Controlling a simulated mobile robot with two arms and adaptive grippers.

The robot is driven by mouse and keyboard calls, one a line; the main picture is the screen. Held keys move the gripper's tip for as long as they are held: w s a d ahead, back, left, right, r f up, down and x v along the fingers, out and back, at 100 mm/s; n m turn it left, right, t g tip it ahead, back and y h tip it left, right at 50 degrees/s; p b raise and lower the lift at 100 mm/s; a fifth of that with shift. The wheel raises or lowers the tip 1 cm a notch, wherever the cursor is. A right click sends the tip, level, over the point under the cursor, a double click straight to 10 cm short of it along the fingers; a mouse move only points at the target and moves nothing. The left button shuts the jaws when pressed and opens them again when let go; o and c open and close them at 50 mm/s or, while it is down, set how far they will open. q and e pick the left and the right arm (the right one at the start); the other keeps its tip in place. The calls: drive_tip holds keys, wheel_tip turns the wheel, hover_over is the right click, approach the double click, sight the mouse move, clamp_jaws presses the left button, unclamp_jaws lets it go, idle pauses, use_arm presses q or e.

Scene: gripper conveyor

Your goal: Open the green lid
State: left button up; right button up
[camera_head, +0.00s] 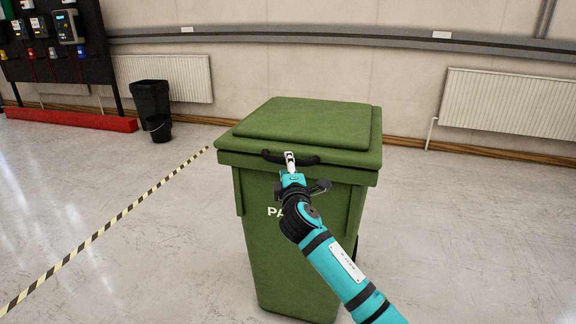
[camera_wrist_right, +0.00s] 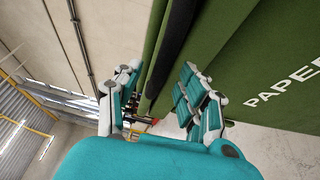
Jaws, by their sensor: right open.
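The green lid (camera_head: 310,124) lies closed on a green wheeled bin (camera_head: 290,235) in the middle of the head view. A dark handle (camera_head: 308,161) runs along the lid's front edge. My right gripper (camera_head: 290,156) is at the handle's middle, and its arm hides part of the bin's front lettering. In the right wrist view the two fingers of the gripper (camera_wrist_right: 160,95) are spread apart. The dark handle (camera_wrist_right: 180,45) and the lid's green edge pass between or just beyond them; contact cannot be told. My left gripper is not in view.
A red beam (camera_head: 70,120) lies on the floor there. A striped floor line (camera_head: 105,233) runs left of the bin. The floor around the bin is clear.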

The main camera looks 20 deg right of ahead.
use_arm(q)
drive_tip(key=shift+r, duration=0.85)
use_arm(e)
drive_tip(key=shift+x, duration=1.3)
drive_tip(key=shift+c, duration=0.5)
clamp_jaws()
